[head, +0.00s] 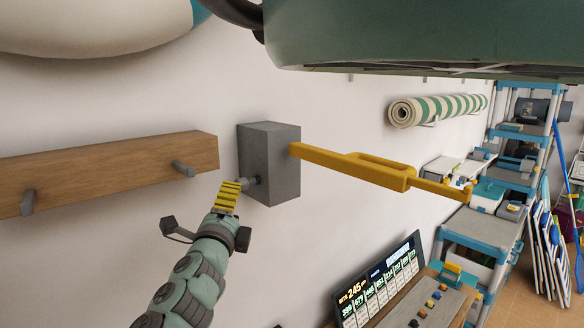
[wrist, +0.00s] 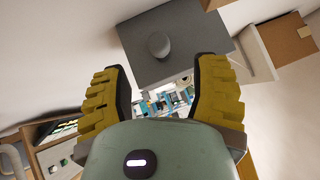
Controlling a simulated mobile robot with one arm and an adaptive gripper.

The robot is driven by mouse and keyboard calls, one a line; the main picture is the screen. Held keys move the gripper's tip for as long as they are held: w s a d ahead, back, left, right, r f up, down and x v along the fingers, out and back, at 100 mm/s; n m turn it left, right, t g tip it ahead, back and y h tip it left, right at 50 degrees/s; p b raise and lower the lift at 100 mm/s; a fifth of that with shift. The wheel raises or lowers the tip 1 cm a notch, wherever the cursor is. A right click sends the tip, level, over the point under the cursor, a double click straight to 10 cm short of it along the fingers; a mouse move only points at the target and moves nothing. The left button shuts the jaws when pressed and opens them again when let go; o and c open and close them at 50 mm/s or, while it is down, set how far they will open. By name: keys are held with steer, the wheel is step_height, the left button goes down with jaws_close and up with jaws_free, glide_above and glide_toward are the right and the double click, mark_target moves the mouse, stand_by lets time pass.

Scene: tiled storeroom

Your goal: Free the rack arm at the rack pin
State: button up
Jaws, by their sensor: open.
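The yellow rack arm (head: 375,172) sticks out to the right from a grey block (head: 268,160) on the wall. It has a long slot and an upturned tip. The rack pin (head: 252,181) is a small grey knob on the block's left face. My gripper (head: 229,196) is open and empty, just left of the pin. In the wrist view the round end of the pin (wrist: 159,45) lies ahead, roughly centred between my two yellow-padded fingers (wrist: 162,78), slightly past their tips. I cannot tell whether a finger touches the pin.
A wooden rail (head: 100,175) with grey pegs is on the wall at left. A rolled green-striped mat (head: 440,108) hangs on the wall. Below stand a display panel (head: 380,283) and a blue-grey shelf (head: 480,232). A large green body hangs overhead. The wall below the block is clear.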

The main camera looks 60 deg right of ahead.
mark_target(243, 181)
steer(key=p+x, duration=0.5)
steer(key=x, duration=0.4)
steer(key=shift+f, duration=0.2)
steer(key=shift+w+d+r, duration=0.15)
steer(key=shift+w+d, duration=0.1)
steer(key=shift+d, duration=0.35)
